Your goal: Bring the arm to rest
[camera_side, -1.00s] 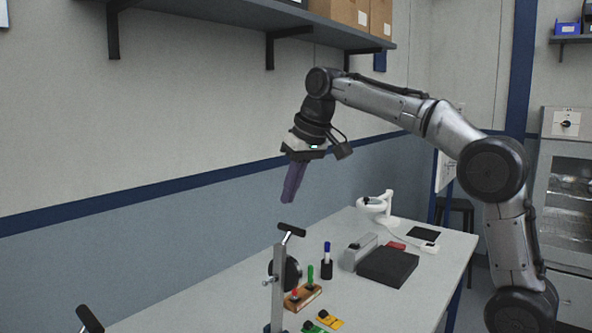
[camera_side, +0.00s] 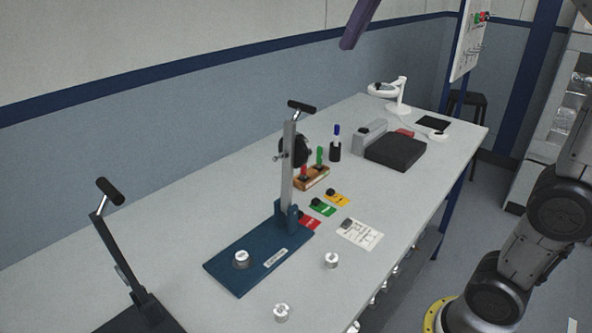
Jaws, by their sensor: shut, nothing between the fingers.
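My gripper (camera_side: 352,38) shows only as its purple fingers at the top edge of the side view. The fingers are together with nothing between them, and they point down and slightly left. They hang in the air in front of the wall, well above the bench, touching nothing. The gripper's body and wrist are cut off by the top edge. Part of my arm shows at the right edge.
The grey bench (camera_side: 220,218) holds a blue press (camera_side: 288,165) with an upright column, a second lever tool (camera_side: 121,250), several metal housings (camera_side: 331,260), coloured cards (camera_side: 337,197), a black box (camera_side: 395,152) and a white magnifier lamp (camera_side: 400,92). A board (camera_side: 468,40) stands behind.

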